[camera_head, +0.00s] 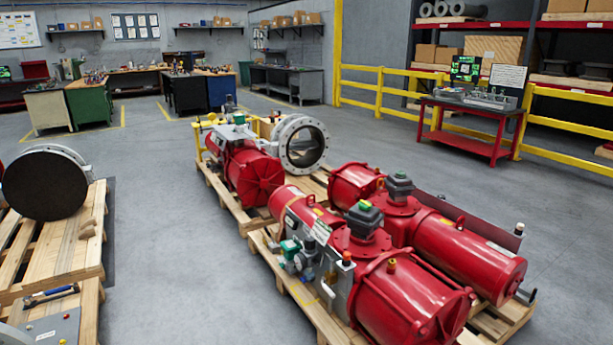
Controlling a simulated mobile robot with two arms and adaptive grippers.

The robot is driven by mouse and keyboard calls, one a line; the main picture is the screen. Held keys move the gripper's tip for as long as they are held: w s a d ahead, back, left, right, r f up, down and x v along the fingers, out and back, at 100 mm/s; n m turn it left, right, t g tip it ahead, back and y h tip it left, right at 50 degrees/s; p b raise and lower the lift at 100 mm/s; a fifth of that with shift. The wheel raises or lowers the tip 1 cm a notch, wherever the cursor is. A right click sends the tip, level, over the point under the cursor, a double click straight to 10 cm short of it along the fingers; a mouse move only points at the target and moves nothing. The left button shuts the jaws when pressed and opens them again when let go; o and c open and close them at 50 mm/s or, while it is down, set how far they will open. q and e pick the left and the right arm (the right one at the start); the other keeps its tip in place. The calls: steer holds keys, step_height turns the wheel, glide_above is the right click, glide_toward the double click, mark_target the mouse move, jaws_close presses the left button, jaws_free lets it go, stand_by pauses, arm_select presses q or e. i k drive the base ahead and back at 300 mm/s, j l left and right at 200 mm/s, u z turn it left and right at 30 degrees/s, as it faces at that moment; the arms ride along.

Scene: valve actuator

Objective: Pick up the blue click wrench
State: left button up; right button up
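A slim tool with blue on it (50,295) lies at the lower left, on or just above the near end of the wooden pallet (62,251). It looks like the blue click wrench, but it is too small to be sure. Neither of my grippers shows in the head view, and nothing in view is held.
A large dark disc (45,186) stands on the left pallet. A grey panel (52,328) is at the lower left corner. Red actuators (415,300) on pallets fill the centre right. Grey floor (160,230) is clear between. A red table (468,128) stands by yellow railings (400,92).

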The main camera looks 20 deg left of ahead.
mark_target(28, 300)
steer(key=i+j+u, duration=0.25)
steer(key=u, duration=0.2)
steer(key=i+u, duration=0.9)
steer(key=i+l+u, duration=0.2)
steer(key=i+u, duration=0.25)
steer(key=i+j+u, duration=0.15)
steer(key=i+u, duration=0.7)
steer(key=i, duration=0.2)
